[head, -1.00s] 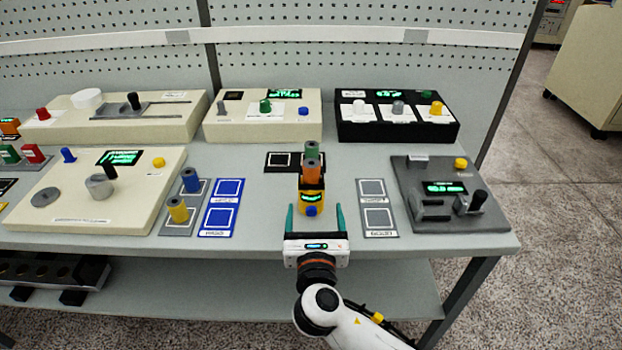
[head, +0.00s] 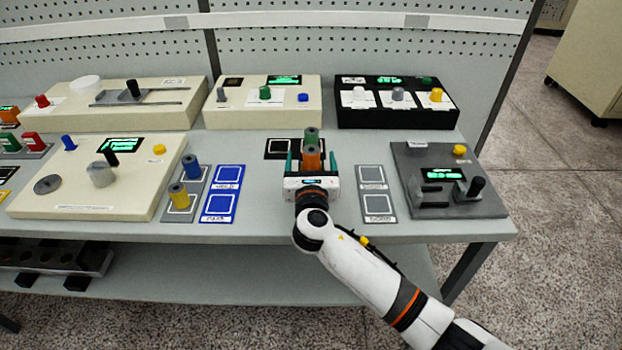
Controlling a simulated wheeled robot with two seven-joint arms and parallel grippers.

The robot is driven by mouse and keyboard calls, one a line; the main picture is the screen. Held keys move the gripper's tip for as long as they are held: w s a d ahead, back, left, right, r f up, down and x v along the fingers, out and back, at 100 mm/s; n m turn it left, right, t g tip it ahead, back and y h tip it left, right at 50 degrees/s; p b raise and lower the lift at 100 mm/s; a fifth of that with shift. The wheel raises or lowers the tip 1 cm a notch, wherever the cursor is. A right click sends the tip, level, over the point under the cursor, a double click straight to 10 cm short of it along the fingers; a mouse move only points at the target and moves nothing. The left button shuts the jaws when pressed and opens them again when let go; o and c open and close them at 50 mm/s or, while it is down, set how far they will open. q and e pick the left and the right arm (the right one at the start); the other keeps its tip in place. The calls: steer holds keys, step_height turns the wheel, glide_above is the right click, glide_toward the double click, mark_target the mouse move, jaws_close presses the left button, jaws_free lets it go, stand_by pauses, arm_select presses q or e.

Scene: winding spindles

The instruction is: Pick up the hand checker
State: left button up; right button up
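My gripper's body now hides that part. My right gripper (head: 311,161) is at the stack, its two teal fingers on either side with gaps to the orange cylinder. It looks open; contact lower down is hidden. My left gripper is not in view.
Blue square pads (head: 223,191) lie to the left and grey pads (head: 376,191) to the right. A holder with blue and yellow spindles (head: 180,197) stands further left. A dark grey console (head: 432,206) is at the right.

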steer(key=c, duration=1.3)
step_height(320, 180, up, 10)
steer(key=shift+r+p, duration=0.1)
steer(key=shift+p, duration=0.45)
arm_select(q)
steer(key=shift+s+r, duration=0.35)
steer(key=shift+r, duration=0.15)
arm_select(e)
steer(key=shift+f+b, duration=2.25)
steer(key=shift+f, duration=2.05)
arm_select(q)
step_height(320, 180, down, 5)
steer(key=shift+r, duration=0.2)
arm_select(e)
steer(key=shift+f, duration=0.15)
arm_select(q)
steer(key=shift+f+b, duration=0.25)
steer(key=shift+b, duration=0.05)
arm_select(e)
steer(key=shift+f, duration=0.65)
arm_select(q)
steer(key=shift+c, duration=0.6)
arm_select(e)
steer(key=shift+f, duration=0.1)
